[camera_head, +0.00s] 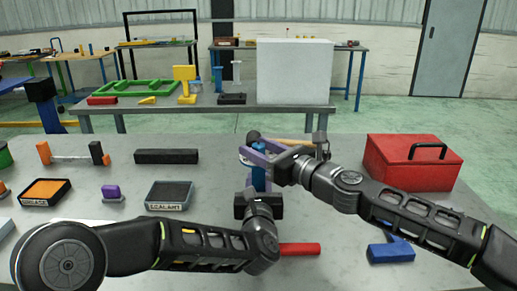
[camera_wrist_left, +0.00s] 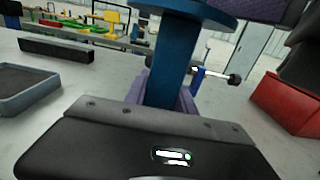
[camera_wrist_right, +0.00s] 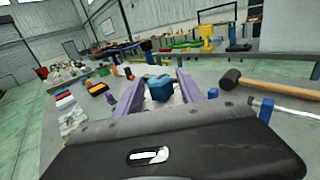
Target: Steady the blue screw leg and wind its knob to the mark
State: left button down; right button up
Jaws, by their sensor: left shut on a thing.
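The blue screw leg (camera_head: 258,178) stands upright on the table in front of me. My left gripper (camera_head: 259,186) is shut on its post, low down; the left wrist view shows the blue post (camera_wrist_left: 172,62) between purple fingers, with a round blue disc (camera_wrist_left: 203,10) above. The blue knob (camera_wrist_right: 160,88) at the top sits between the purple fingers of my right gripper (camera_wrist_right: 158,85). Those fingers are apart, with gaps visible beside the knob. In the head view the right gripper (camera_head: 262,155) covers part of the leg's top. I cannot make out the mark.
A mallet (camera_wrist_right: 250,82) lies just behind the leg. A red toolbox (camera_head: 400,165) stands at the right. A red cylinder (camera_head: 300,249) and a blue object (camera_head: 391,251) lie near the front. Black trays (camera_head: 168,196) and small parts fill the left.

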grip_shut()
jog(key=shift+h, duration=0.3)
jog(key=shift+a+m+t+h, duration=0.1)
jog(key=shift+m+t+h, duration=1.4)
jog(key=shift+m+h, duration=0.1)
jog(key=shift+h, duration=0.1)
jog(key=shift+o, duration=1.2)
grip_release()
jog(key=shift+s+d, duration=0.1)
jog(key=shift+d, duration=0.1)
